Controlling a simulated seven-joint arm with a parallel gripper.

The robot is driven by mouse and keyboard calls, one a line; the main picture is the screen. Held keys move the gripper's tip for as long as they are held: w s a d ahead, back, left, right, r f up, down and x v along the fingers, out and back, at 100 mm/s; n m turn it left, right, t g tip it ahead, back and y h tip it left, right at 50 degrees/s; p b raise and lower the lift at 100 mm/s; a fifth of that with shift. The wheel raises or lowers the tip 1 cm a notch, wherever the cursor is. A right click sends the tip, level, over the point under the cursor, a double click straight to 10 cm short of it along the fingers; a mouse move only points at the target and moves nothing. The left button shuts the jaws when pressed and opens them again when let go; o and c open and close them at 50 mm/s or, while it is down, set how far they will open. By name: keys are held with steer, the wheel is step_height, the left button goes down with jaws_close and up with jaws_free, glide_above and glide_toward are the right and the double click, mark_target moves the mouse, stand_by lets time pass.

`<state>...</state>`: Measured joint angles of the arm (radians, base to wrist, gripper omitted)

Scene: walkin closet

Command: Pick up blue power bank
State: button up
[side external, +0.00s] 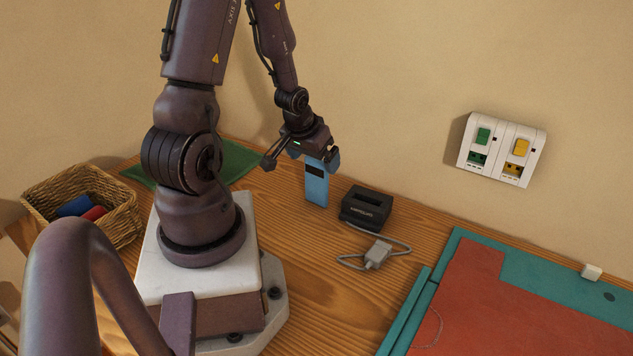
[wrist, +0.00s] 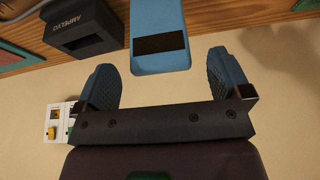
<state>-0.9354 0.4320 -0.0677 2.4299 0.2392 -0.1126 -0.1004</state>
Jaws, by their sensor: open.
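The blue power bank (side external: 317,188) stands upright on the wooden table, with a dark panel near its top. It also shows at the upper middle of the wrist view (wrist: 160,62). My gripper (side external: 314,157) is open, pointing down over the power bank's top end. In the wrist view its two blue-padded fingers (wrist: 163,67) lie either side of that end, with a visible gap on each side. In this view neither finger appears to touch it.
A black dock (side external: 366,208) sits just right of the power bank, with a grey cable and plug (side external: 376,254) in front. A wicker basket (side external: 127,217) holds blue and red items. A red and teal board (side external: 540,310) lies right. A white switch unit (side external: 501,149) is on the wall.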

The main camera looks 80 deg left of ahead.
mark_target(318, 168)
steer(key=x, duration=0.4)
steer(key=shift+a+f, duration=0.1)
steer(key=shift+f, duration=0.3)
steer(key=c, duration=1.1)
steer(key=shift+r, duration=0.15)
